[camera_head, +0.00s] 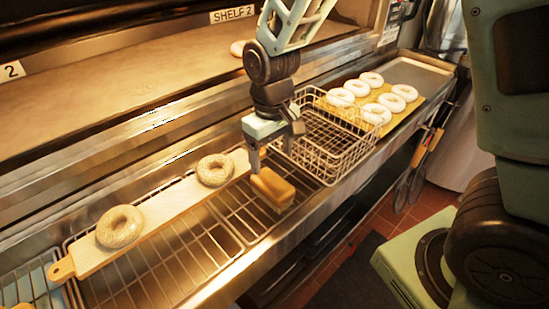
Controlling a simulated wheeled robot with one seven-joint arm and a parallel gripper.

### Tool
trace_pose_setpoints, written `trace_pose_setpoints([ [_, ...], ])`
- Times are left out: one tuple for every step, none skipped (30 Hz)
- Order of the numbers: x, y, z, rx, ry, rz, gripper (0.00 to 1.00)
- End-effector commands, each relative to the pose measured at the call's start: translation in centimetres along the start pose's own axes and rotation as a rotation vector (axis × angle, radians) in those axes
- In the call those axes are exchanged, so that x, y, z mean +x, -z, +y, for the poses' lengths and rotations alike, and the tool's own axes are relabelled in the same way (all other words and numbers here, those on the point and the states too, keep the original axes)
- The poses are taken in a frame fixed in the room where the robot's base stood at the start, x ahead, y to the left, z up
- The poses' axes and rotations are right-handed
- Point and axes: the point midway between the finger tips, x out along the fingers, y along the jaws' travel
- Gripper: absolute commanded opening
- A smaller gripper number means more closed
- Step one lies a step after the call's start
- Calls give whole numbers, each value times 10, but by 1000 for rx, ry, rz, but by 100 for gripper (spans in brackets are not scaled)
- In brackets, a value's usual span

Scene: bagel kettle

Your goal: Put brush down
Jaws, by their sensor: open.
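The brush (272,189) is a small block with an orange-brown wooden back and paler bristles beneath. It sits at the wire rack, near the rack's front edge. My gripper (272,158) is open and points down just above and around the back of the brush. One finger shows at the brush's left side; the other finger is partly hidden. I cannot tell whether the fingers touch the brush.
A wooden board (170,212) with two seeded bagels lies left on the wire rack (200,258). An empty wire basket (330,135) stands close right of my gripper. Several pale dough rings (371,79) lie on a yellow board beyond. Bare rack lies left of the brush.

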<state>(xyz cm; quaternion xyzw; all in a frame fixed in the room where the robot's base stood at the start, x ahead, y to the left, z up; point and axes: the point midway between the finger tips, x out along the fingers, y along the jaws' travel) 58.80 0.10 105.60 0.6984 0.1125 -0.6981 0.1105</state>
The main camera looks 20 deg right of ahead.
Motion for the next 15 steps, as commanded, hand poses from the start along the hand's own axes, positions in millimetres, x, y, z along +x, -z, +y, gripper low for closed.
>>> trace_pose_setpoints([
  [-6,-4,-7,-13,8,3,76],
  [-10,-9,-14,-24,16,4,76],
  [-17,-17,-25,-44,28,7,76],
  [-23,-25,-35,-63,39,8,76],
  [-30,-35,-46,-85,49,11,76],
  [-38,-50,-60,-119,61,15,76],
  [-44,-62,-71,-146,68,16,76],
  [-50,-74,-80,-172,72,17,76],
  [-56,-90,-91,-206,75,19,76],
  [-60,-102,-97,-229,75,20,76],
  [-63,-114,-103,-252,74,21,76],
  [-66,-128,-109,-279,70,22,76],
  [-68,-137,-112,-298,66,23,76],
  [-69,-146,-114,-313,61,22,76],
  [-71,-154,-117,-330,56,23,76],
])
